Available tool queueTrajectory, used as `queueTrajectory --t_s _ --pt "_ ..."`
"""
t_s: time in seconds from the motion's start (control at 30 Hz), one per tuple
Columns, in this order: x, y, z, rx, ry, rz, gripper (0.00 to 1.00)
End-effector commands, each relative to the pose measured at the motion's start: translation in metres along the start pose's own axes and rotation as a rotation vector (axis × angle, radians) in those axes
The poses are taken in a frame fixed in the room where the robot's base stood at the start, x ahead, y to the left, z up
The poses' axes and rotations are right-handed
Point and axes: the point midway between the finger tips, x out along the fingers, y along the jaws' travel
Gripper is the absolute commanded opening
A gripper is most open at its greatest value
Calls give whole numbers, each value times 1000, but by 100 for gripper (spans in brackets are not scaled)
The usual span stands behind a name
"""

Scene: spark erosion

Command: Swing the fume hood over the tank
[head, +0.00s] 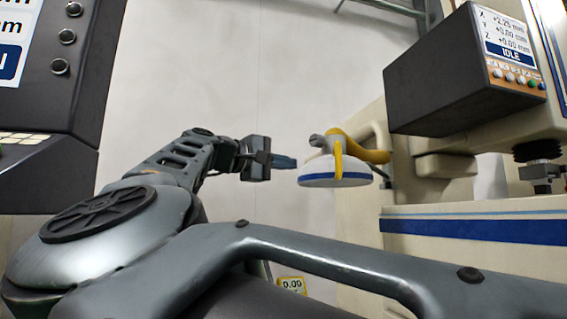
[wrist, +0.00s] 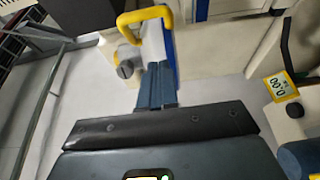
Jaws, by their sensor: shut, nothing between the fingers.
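The fume hood (head: 325,165) is a white, round, shallow head with a blue band around its lower rim, a yellow handle (head: 338,160) and a yellow arm (head: 370,155) reaching to the beige machine. It hangs left of the tank (head: 470,250), a beige body with a blue stripe, and not over it. In the wrist view the yellow handle (wrist: 145,16) is just beyond my fingertips. My gripper (head: 290,162) is shut and empty, its fingers pointing at the hood's left side. In the wrist view the shut fingers (wrist: 157,75) appear close to the hood; contact cannot be told.
A dark control box with an IDLE screen (head: 510,45) overhangs the tank at upper right. A dark console (head: 65,85) stands at left. A yellow-framed 0.00 display (head: 291,285) is low in the middle. The pale wall behind leaves open room above my arm.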

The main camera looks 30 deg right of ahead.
Motion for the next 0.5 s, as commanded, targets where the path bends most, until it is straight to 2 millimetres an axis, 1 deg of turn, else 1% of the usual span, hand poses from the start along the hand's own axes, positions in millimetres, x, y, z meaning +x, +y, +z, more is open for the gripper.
queueTrajectory --t_s 0.03,0.3,0.33,0.5 --pt "12 2 1 0 -4 -1 0" --pt "66 2 1 0 -4 -1 0" --pt "70 2 2 0 -3 0 0" --pt "82 1 19 1 -2 -1 0"
